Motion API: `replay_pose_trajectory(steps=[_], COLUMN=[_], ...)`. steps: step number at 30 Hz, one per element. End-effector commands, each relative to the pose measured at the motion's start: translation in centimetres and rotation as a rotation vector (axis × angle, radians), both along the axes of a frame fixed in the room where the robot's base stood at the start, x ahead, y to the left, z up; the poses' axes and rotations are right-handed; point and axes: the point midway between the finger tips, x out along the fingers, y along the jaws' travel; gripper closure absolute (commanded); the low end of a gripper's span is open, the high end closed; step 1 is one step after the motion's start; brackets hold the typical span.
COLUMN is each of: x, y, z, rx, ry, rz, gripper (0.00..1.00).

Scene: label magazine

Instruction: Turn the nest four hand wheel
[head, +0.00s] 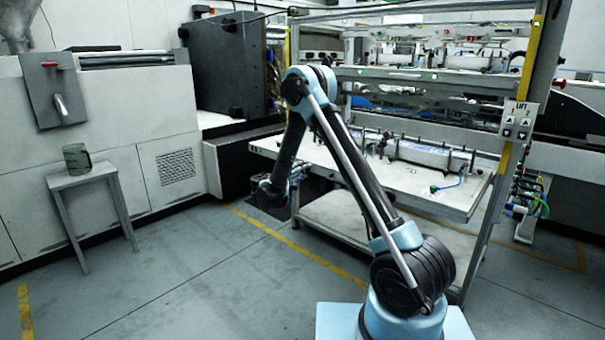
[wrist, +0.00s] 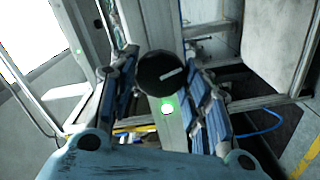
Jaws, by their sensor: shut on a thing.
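In the wrist view a black round hand wheel (wrist: 160,73) with a short white mark on its face sits between the fingertips of my gripper (wrist: 160,76). The two blue-grey fingers stand on either side of it and are shut on it. I cannot read which nest it belongs to. A lit green lamp (wrist: 167,108) shows on the pale upright just below the wheel. In the head view my gripper (head: 268,193) is low at the left end of the white bench; the wheel cannot be made out there.
The white bench (head: 410,178) carries a long fixture with a roller and a blue hose. A metal rack with a LIFT button box (head: 520,118) stands at the right. The floor between is clear.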

Motion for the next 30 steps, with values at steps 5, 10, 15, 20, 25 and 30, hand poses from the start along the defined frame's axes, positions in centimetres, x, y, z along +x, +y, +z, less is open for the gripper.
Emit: replay_pose_trajectory(steps=[5,10,15,20,25,30], x=[0.0,0.1,0.0,-0.1,-1.2,-3.5], y=[0.0,0.0,0.0,0.1,1.0,3.0], z=[-0.2,-0.2,-0.1,0.0,0.0,0.0], rx=[0.004,0.003,0.001,0.0,0.0,0.0], ry=[0.003,0.003,0.001,0.001,0.001,0.001], rz=[0.0,0.001,0.001,0.0,0.003,0.005], gripper=[0.8,0.36,0.36,0.36,0.36,0.36])
